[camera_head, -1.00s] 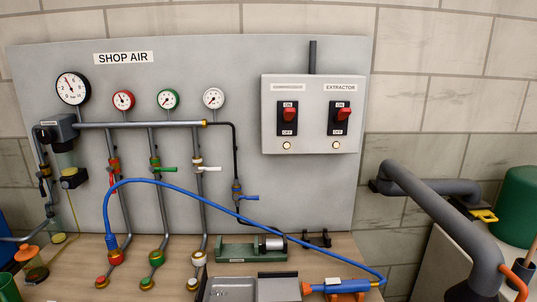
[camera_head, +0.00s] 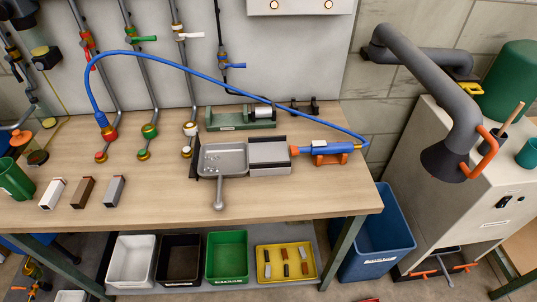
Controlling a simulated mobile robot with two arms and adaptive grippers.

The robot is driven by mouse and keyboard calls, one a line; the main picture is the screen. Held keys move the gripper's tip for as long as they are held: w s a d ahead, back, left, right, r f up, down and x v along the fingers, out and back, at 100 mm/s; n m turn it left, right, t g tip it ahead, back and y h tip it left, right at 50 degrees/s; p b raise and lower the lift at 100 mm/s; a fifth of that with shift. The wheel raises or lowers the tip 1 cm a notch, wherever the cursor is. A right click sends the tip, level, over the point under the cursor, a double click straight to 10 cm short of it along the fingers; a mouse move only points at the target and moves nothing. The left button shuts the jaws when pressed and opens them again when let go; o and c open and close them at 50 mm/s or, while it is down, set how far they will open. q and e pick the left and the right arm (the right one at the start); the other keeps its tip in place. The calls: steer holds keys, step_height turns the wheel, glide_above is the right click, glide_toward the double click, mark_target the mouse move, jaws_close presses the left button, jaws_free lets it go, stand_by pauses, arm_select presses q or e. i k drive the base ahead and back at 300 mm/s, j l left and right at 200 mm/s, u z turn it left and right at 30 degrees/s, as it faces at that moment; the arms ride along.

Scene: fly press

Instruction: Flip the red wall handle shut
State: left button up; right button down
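The red wall handle (camera_head: 91,63) is on the leftmost of three branch pipes on the grey wall panel, at the upper left. It points down, roughly along its pipe. The green handle (camera_head: 144,38) and the white handle (camera_head: 190,35) on the neighbouring pipes stick out sideways to the right. A blue hose (camera_head: 210,62) is plugged in at the foot of the red pipe and arches over the bench to a blue tool (camera_head: 327,148). Neither of my grippers is in view.
The wooden bench (camera_head: 270,200) has a clear front strip. Three small blocks (camera_head: 83,192) lie at its left, by a green cup (camera_head: 14,180). A grey tray (camera_head: 222,158) stands mid-bench. A grey extraction arm (camera_head: 440,110) hangs at the right. Bins sit below.

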mark_target(82, 43)
steer(key=j+z, duration=0.15)
steer(key=j, duration=0.4)
steer(key=k+j+z, duration=0.1)
steer(key=j, duration=0.4)
steer(key=k+j+z, duration=0.15)
steer(key=j, duration=0.35)
steer(key=i, duration=0.05)
